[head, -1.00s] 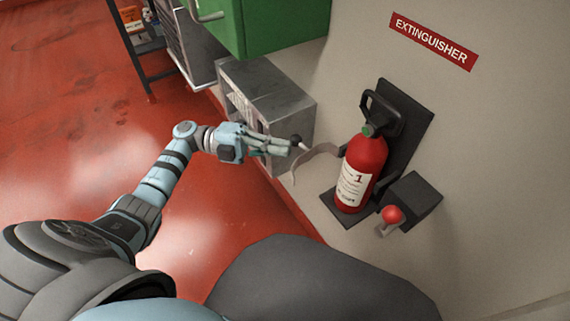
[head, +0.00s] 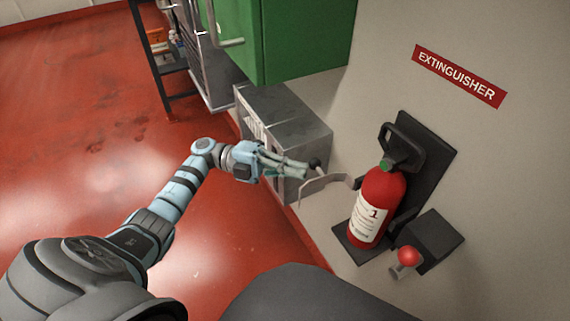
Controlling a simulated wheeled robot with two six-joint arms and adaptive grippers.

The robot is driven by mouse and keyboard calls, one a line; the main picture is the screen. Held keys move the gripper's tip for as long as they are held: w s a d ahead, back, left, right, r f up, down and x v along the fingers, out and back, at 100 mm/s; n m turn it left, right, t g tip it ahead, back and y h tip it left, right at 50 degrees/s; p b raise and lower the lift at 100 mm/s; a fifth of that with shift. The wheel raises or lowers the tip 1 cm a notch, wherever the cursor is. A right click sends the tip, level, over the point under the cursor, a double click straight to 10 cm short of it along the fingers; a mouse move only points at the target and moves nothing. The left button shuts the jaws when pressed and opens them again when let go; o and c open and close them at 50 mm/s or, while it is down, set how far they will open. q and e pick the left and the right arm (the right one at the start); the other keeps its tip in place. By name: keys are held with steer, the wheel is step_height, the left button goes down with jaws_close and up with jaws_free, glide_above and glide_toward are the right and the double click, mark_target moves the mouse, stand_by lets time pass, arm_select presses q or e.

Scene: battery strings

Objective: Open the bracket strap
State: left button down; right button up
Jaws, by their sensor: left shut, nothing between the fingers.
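The red fire extinguisher (head: 379,203) stands upright in its black wall bracket (head: 429,160). The thin grey bracket strap (head: 327,181) is swung out to the left, away from the extinguisher's front. A small black knob (head: 316,163) shows by the strap's outer part. My left gripper (head: 306,170) is shut and empty, with its fingertips close to the knob and the strap; I cannot tell whether they touch. My right gripper is not in view.
A black box with a red-knobbed lever (head: 409,257) is at the extinguisher's lower right. A grey metal box (head: 290,115) and a green cabinet (head: 305,35) stand behind my left gripper. The red floor to the left is open.

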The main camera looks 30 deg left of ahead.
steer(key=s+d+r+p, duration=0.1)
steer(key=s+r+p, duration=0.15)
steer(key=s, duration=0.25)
arm_select(q)
steer(key=w+b+v, duration=0.2)
steer(key=b+v, duration=0.4)
steer(key=v, duration=0.3)
steer(key=shift+a+r, duration=0.35)
steer(key=shift+r, duration=0.05)
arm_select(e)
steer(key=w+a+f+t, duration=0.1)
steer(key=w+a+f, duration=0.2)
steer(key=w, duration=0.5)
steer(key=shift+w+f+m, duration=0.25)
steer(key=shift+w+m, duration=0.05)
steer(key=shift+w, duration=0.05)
